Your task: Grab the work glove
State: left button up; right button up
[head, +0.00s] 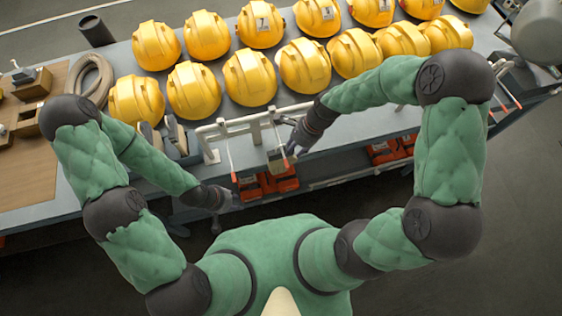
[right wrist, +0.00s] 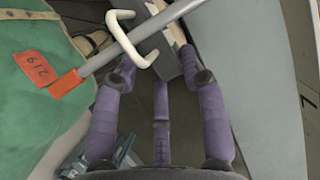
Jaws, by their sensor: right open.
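No work glove can be made out for certain. In the head view a small pale item (head: 277,160) hangs at the bench's front edge, close beside my right gripper (head: 298,142); I cannot tell if it is the glove. My right gripper also shows in the right wrist view (right wrist: 165,75), with its purple fingers spread apart and open. A grey bar with a white handle (right wrist: 133,40) lies beyond the fingertips. My left gripper (head: 228,198) is low in front of the bench, and its fingers are too small and dark to read.
Several yellow helmets (head: 249,77) stand in rows on the grey bench (head: 225,112). A white rail (head: 240,126) runs along its front edge, with orange-red items (head: 268,183) below. A coiled hose (head: 91,78) and wooden board (head: 40,160) are at the left.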

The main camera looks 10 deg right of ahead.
aim_at(289, 158)
jog(key=x, duration=0.3)
jog(key=shift+w+a+f, duration=0.1)
jog(key=shift+f, duration=0.05)
grip_shut()
dwell(0.3)
